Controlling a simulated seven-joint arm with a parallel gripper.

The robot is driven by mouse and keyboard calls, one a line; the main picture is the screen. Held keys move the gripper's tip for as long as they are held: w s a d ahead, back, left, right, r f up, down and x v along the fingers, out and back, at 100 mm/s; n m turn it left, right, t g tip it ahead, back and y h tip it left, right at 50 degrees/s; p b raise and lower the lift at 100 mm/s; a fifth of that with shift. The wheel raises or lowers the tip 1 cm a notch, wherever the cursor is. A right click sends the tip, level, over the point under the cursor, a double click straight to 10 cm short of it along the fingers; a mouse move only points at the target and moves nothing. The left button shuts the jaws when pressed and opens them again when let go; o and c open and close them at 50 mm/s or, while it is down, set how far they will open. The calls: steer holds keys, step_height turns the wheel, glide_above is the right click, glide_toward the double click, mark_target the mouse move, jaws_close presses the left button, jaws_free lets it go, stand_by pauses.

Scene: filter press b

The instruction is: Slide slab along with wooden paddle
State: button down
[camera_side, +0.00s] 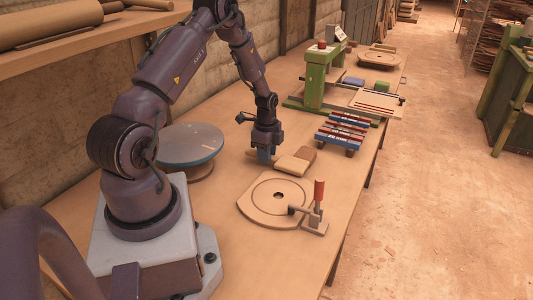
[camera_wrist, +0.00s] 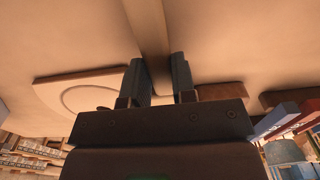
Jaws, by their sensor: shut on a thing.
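In the side view my gripper (camera_side: 264,154) points down at the bench and is shut on the narrow handle of the wooden paddle (camera_side: 290,166). The paddle's wider tan end lies to the right of the fingers. In the wrist view the handle (camera_wrist: 151,30) runs from the top edge down between my two fingers (camera_wrist: 161,82). A darker brown slab (camera_side: 304,153) lies flat just beyond the paddle's wide end, and they look to be touching or nearly so. The slab (camera_wrist: 220,91) shows partly in the wrist view, right of the fingers; my gripper body hides the rest.
A round-cut board (camera_side: 262,207) with a red-handled clamp (camera_side: 318,194) lies in front. A grey turntable (camera_side: 190,146) stands left. A blue rack with red bars (camera_side: 340,134) stands beyond the slab, and a green press (camera_side: 318,76) stands farther back. Bare bench separates them.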

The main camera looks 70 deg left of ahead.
steer(key=shift+s+d, duration=1.05)
step_height(320, 180, up, 10)
stand_by(0.9)
stand_by(0.4)
